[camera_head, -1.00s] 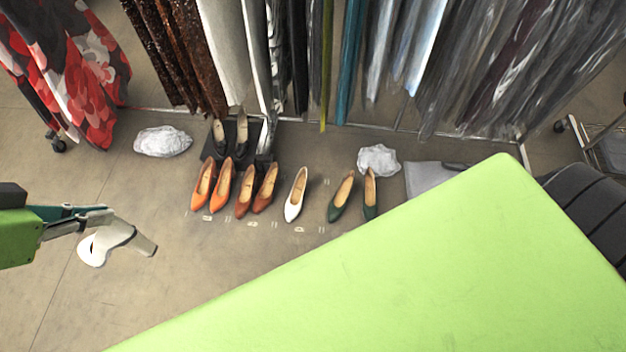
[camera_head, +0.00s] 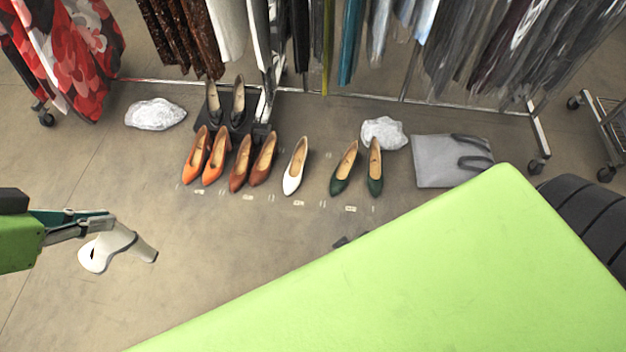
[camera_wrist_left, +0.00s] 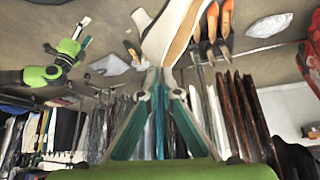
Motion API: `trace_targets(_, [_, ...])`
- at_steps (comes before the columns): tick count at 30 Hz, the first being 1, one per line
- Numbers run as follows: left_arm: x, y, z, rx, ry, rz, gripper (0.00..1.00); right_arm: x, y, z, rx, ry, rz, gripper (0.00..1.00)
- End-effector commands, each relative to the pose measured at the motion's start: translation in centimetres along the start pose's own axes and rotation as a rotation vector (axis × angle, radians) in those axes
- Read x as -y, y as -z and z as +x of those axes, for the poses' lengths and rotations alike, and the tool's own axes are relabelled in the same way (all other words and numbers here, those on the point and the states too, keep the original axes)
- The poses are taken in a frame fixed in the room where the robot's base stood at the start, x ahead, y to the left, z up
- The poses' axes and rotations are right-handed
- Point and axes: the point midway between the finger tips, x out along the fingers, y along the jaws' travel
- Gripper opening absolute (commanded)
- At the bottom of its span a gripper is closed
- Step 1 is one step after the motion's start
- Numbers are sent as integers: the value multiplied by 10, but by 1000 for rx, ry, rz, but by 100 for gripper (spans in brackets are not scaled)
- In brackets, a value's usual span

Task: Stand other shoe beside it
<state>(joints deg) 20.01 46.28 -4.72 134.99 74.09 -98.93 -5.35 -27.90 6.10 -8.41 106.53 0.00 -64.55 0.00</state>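A white pump (camera_head: 296,165) stands alone on the floor, between a brown pair and a green pair, toe toward me. My left gripper (camera_head: 105,222) is at the left of the head view, shut on the other white shoe (camera_head: 123,246). It holds that shoe tilted, well left of the standing one. In the left wrist view, the gripper's teal fingers (camera_wrist_left: 160,75) close on the held shoe (camera_wrist_left: 170,30). My right gripper (camera_wrist_left: 80,36) shows small in that view; its opening is unclear. In the head view, only a small dark tip (camera_head: 345,241) shows beyond the green surface.
Orange (camera_head: 205,158), brown (camera_head: 253,162) and green (camera_head: 358,170) pairs share the row, with pale floor marks in front. A black pair (camera_head: 226,103) stands behind on a dark platform. Crumpled white bundles (camera_head: 155,114), a grey bag (camera_head: 452,160) and garment racks lie behind. Front-left floor is clear.

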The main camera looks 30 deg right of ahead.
Motion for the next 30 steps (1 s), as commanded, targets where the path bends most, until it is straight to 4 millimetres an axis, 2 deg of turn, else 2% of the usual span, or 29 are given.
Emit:
trace_targets(22, [0,1,-1,-1,1,1,0,0,1,-1,-1,0,0,65])
trace_targets(26, [2,6,-8,-4,5,7,0,0,1,-1,-1,0,0,65])
trace_targets(30, [3,18,-24,-5,7,15,0,0,1,-1,-1,0,0,65])
